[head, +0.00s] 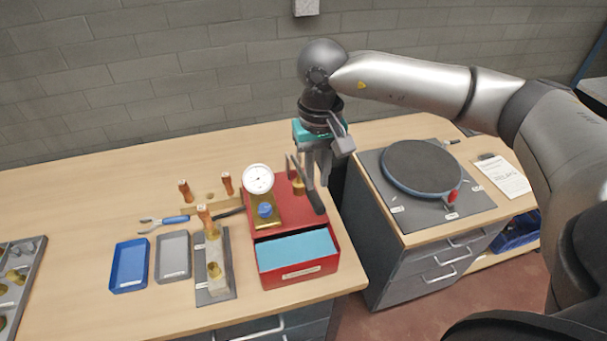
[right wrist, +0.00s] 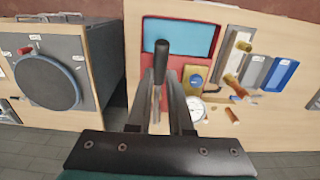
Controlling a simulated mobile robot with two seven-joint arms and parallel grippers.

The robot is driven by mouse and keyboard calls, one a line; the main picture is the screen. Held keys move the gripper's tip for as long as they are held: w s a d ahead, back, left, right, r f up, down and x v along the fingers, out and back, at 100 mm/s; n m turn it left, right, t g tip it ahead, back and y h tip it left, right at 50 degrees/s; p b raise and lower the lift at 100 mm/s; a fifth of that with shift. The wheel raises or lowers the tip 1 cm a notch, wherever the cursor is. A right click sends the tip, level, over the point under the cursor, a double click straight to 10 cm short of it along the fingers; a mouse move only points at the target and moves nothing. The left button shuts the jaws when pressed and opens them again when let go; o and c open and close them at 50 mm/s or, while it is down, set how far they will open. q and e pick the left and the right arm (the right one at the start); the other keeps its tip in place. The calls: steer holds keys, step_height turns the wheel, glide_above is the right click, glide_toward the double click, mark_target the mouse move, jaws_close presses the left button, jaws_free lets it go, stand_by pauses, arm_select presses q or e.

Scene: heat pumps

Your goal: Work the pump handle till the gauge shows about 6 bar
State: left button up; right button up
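The red pump unit (head: 330,262) stands at the right end of the left bench. Its round white gauge (head: 258,179) faces me; the needle is too small to read. The gauge also shows in the right wrist view (right wrist: 196,108). The pump handle (head: 317,203) has a black grip and sticks out at the unit's right side. My right gripper (head: 318,183) points down over the handle. In the right wrist view the handle (right wrist: 162,48) lies between my fingers, which look apart with a small gap beside it. My left gripper is out of view.
A blue knob (head: 265,210) sits below the gauge. Left of the unit are a stand with a pale block (head: 215,272), a grey tray (head: 173,256) and a blue tray (head: 130,265). A round dark plate (head: 421,166) is on the right bench, across a gap.

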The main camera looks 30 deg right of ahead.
mark_target(315, 196)
stand_by(0.5)
steer(key=shift+a+f+t+b, duration=0.15)
steer(key=shift+f+t+b, duration=0.2)
steer(key=shift+b, duration=0.15)
steer(key=shift+a+f+t+b, duration=0.1)
steer(key=shift+f+t+b, duration=0.1)
steer(key=shift+t+b, duration=0.65)
steer(key=shift+d+r+t+h+b, duration=0.25)
steer(key=shift+r+t+h+b, duration=0.2)
steer(key=shift+t+b, duration=0.25)
steer(key=shift+f, duration=0.1)
steer(key=shift+f+b, duration=1.2)
steer(key=shift+f, duration=0.85)
